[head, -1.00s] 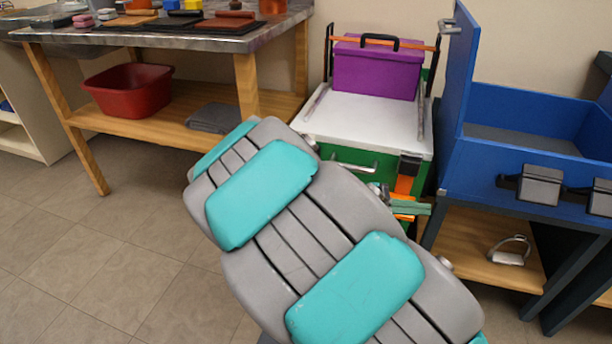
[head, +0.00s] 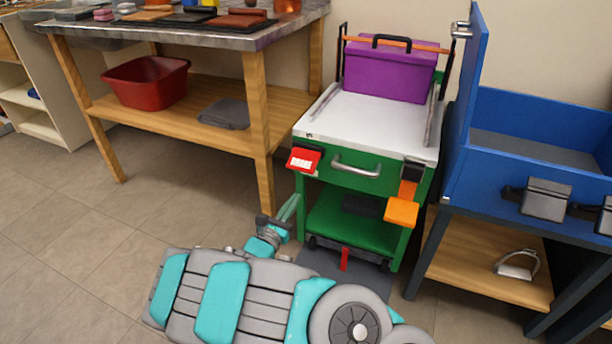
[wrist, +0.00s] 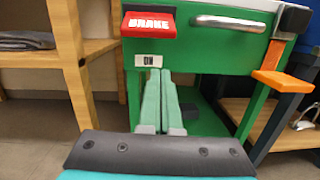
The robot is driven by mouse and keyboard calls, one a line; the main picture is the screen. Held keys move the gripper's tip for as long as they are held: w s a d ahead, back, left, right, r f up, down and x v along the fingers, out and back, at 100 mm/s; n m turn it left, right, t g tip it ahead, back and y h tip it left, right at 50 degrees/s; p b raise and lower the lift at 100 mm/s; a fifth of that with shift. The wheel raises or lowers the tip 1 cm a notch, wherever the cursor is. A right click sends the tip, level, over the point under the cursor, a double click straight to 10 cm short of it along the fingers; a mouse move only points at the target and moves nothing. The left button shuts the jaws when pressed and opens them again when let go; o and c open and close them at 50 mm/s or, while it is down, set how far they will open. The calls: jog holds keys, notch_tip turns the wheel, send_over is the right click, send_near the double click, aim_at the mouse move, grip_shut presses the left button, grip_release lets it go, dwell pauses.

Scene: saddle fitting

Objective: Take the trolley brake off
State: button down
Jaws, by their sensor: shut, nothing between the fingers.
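The green trolley (head: 335,182) has a white top and a metal drawer handle (head: 356,168). A red brake lever (head: 304,158) marked BRAKE sticks out at its upper left front; it also shows in the wrist view (wrist: 148,25). Below it, in the wrist view, a small white label (wrist: 149,60) reads ON. My gripper (head: 291,205) is shut and empty, with pale green fingers. In the head view it is below and slightly left of the brake lever, apart from it. In the wrist view the fingertips (wrist: 160,74) appear just under the ON label.
An orange flap (head: 401,212) hangs at the trolley's right front, and a purple box (head: 388,72) stands on top. A wooden workbench (head: 255,110) is close on the left. A blue chest (head: 500,160) on a stand is close on the right. The floor at left is clear.

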aim_at(304, 159)
jog(key=shift+s+a+f+n+y, duration=0.15)
jog(key=shift+a+f+n+y, duration=0.35)
jog(key=shift+a+f, duration=0.4)
jog(key=shift+r, duration=0.1)
jog(key=w+d+r+p, duration=0.1)
jog(key=w+d+r, duration=0.1)
jog(key=w+r, duration=0.2)
jog(key=shift+a+r+x, duration=0.2)
jog(key=shift+a+x, duration=0.1)
jog(key=shift+x, duration=1.65)
